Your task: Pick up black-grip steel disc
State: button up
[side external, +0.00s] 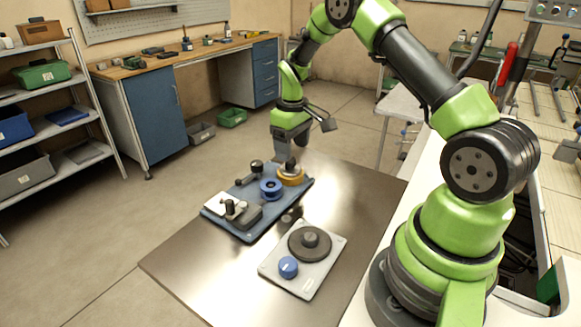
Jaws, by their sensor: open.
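I cannot tell for sure which thing is the black-grip steel disc. A dark round disc with a raised knob (310,243) lies on a pale plate (318,270) at the front of the metal table. A small black-topped piece (257,167) stands at the back of the blue tray (243,235). My gripper (289,164) points down over the orange-yellow reel (291,177) at the tray's right end. It is open. Its fingertips are small here, and whether they touch the reel is unclear.
A blue reel (270,188), a dark grey block (246,217) and a white piece (221,203) with a black part sit on the tray. A blue knob (288,267) is on the pale plate. The table (190,265) is bare at the left front and along the right.

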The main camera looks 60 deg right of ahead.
aim_at(291, 165)
jog(key=f, duration=0.4)
jog(key=shift+w+f, duration=0.25)
jog(key=shift+f, duration=0.05)
jog(key=shift+c, duration=0.5)
jog(key=c, duration=1)
